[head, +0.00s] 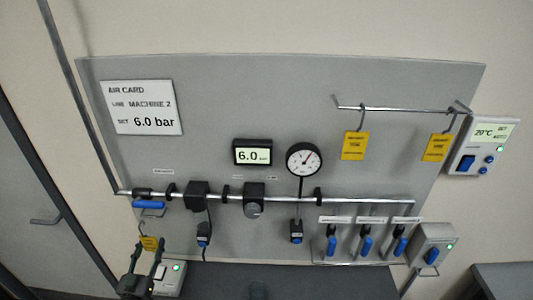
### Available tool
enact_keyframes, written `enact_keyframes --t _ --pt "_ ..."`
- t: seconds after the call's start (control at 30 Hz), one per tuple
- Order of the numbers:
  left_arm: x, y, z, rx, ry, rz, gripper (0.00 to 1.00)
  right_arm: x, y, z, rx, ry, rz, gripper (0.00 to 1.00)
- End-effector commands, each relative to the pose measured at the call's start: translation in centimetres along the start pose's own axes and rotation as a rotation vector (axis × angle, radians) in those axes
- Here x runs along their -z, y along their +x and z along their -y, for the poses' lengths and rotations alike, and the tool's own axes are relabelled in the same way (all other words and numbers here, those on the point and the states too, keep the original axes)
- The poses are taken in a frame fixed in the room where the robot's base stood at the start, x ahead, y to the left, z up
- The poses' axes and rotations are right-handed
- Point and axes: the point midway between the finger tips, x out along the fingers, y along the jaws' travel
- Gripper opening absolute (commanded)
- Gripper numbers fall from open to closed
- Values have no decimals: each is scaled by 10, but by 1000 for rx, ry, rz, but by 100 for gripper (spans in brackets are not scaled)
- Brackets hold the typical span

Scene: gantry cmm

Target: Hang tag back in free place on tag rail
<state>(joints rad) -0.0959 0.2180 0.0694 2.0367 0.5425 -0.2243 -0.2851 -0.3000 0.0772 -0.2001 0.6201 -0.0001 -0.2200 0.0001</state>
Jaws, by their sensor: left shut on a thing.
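A yellow tag (149,243) with a thin wire hook is at the lower left. My left gripper (147,254) is shut on it and hides its lower part. The tag's hook is up, just below a blue valve handle (149,205); I cannot tell whether they touch. The tag rail (400,109) is a thin bar at the upper right of the grey panel. Two yellow tags hang on it, one left of its middle (354,146) and one near its right end (436,148). The rail between them is bare. My right gripper is not in view.
A horizontal air pipe (285,199) with black fittings crosses the panel. A round gauge (304,160) and a 6.0 display (252,153) stand above it. Several blue-handled valves (366,246) sit at lower right. Wall boxes (483,145) are at the right edge.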

Motion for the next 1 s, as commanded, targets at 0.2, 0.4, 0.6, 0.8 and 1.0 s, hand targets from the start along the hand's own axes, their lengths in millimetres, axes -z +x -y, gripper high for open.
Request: enact_keyframes --t 0.2,0.4,0.6,0.8,1.0 --pt "3 -15 0 0 0 1 26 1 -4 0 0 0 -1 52" --pt "4 -28 0 0 0 2 26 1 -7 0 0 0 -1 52" --pt "6 -38 0 0 -1 0 26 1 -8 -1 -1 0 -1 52" --pt "6 -39 0 0 -1 0 26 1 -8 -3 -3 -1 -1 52" --pt "4 -40 -4 -2 -3 1 26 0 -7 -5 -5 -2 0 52"
